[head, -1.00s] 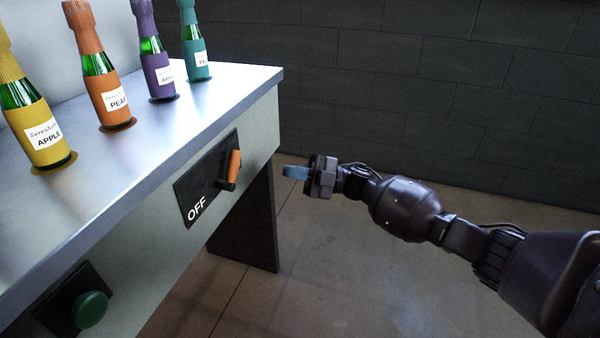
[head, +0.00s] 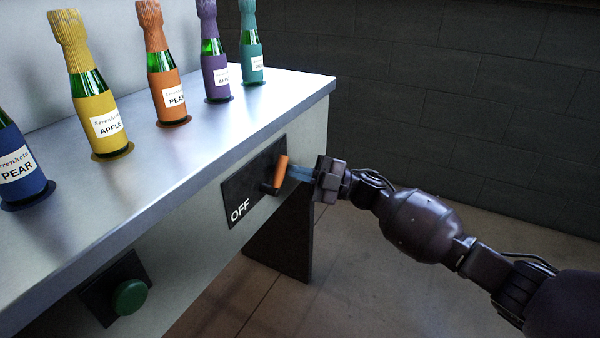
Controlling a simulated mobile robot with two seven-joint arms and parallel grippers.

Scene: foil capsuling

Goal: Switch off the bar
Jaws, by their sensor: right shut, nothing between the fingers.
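The bar is an orange handle (head: 280,174) on a dark panel (head: 240,192) marked OFF, on the front of the bench. The handle stands upright at the panel's right side, away from the OFF lettering at lower left. My right gripper (head: 294,172) is shut and empty. Its blue fingertips are just right of the handle, very close to it; I cannot tell whether they touch. My left gripper is not in view.
A green button (head: 130,296) sits on the bench front at lower left. Several capped bottles, such as the yellow one (head: 97,110) and the blue one (head: 15,160), stand on the bench top (head: 180,155). The floor at right is clear.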

